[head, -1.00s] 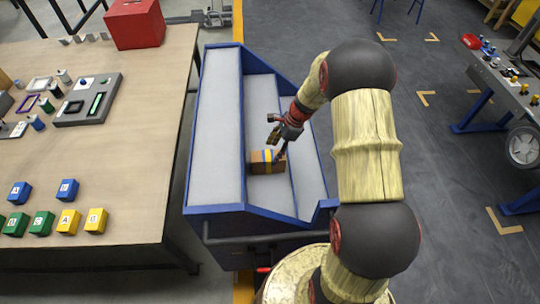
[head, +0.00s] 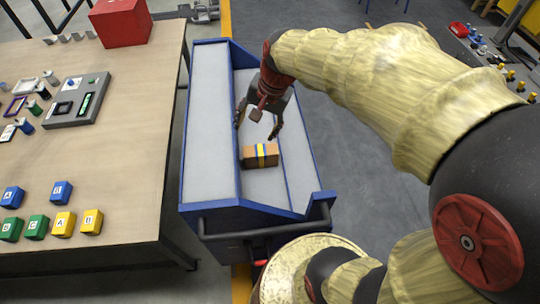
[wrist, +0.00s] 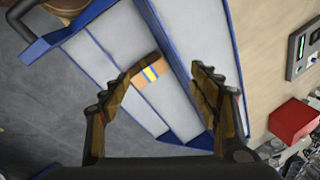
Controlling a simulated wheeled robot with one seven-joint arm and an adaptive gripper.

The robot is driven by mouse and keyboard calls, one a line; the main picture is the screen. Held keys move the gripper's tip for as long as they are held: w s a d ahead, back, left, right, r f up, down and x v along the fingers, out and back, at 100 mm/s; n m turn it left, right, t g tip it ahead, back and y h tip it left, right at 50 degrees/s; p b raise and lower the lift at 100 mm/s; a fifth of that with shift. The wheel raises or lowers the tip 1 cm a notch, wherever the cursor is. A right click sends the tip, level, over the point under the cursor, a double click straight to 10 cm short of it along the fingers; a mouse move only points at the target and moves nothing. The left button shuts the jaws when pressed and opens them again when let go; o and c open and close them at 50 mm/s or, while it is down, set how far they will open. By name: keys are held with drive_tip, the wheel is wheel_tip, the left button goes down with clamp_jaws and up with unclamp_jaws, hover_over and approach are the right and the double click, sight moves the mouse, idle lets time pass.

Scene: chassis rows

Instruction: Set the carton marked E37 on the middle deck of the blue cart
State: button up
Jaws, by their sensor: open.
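A brown carton (head: 260,155) with a yellow and blue band lies on the middle deck (head: 266,184) of the blue cart (head: 187,150). No marking on it can be read. In the wrist view the carton (wrist: 149,74) shows between the fingers, nearer the left one. My gripper (head: 256,129) is open and empty over the cart, just beyond the carton in the head view and apart from it. Its two fingers are spread in the wrist view (wrist: 164,78).
A wooden table (head: 125,170) stands left of the cart, with several lettered blocks, a grey device (head: 78,100) and a red box (head: 121,22). The cart's left deck (head: 207,130) is bare. Another workbench stands at the upper right.

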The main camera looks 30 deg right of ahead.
drive_tip(key=s+a+r+n+t, duration=0.1)
drive_tip(key=s+a+r+n, duration=0.1)
drive_tip(key=s+n, duration=0.3)
drive_tip(key=s+a+r+n+t+h, duration=0.1)
drive_tip(key=s+r+n, duration=0.3)
drive_tip(key=s, duration=0.5)
drive_tip(key=shift+s+a+r+n+t+h, duration=0.2)
drive_tip(key=shift+s+a+n+t+h, duration=0.15)
drive_tip(key=shift+a+n, duration=0.3)
wheel_tip(320, 180, down, 4)
drive_tip(key=b, duration=0.4)
drive_tip(key=shift+f, duration=0.25)
